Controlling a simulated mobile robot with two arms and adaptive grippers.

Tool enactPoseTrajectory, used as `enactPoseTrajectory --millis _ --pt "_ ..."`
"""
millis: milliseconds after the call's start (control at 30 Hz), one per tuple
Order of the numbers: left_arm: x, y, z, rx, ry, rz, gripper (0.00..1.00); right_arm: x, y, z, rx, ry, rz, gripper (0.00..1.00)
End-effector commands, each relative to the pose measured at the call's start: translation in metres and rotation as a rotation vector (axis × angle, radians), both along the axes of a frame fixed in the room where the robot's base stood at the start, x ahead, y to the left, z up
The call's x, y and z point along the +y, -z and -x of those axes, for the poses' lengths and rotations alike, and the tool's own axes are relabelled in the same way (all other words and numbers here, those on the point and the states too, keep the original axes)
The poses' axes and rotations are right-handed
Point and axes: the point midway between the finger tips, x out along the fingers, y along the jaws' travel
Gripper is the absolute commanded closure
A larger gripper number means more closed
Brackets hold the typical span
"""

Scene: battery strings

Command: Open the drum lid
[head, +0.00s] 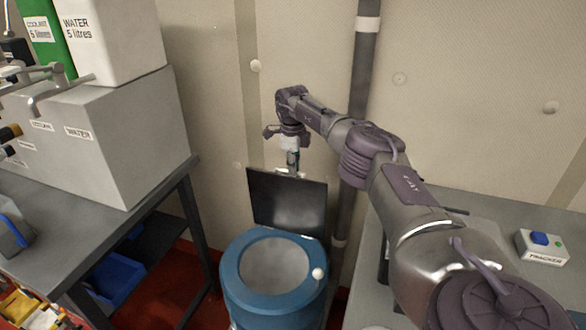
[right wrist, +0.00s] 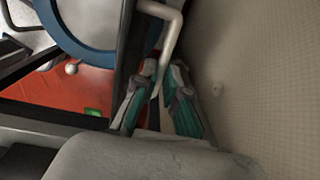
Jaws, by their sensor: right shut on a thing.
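The blue drum (head: 232,284) stands on the floor between two benches, its round mouth open to a pale grey inside. Its dark square lid (head: 287,203) stands up steeply at the back of the rim. My right gripper (head: 293,168) is at the lid's top edge. In the right wrist view, my right gripper (right wrist: 160,105) has its fingers closed about the pale bent handle (right wrist: 172,38) of the lid; the lid shows there as a dark edge-on panel (right wrist: 124,50). The drum's blue rim (right wrist: 85,50) lies to its left. My left gripper is not in view.
A left bench (head: 150,208) carries a grey box (head: 110,130) with white and green containers on top. A dark pipe (head: 362,70) runs up the wall behind the lid. A right bench (head: 480,225) holds a tracker box (head: 542,246). A blue bin (head: 118,280) sits under the left bench.

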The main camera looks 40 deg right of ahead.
Motion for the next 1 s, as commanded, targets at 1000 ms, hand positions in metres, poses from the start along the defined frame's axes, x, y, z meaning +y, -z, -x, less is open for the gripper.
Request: enactPoseTrajectory --millis 1000 --pt "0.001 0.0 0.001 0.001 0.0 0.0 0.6 0.003 -0.078 0.0 -0.005 0.0 0.001 0.64"
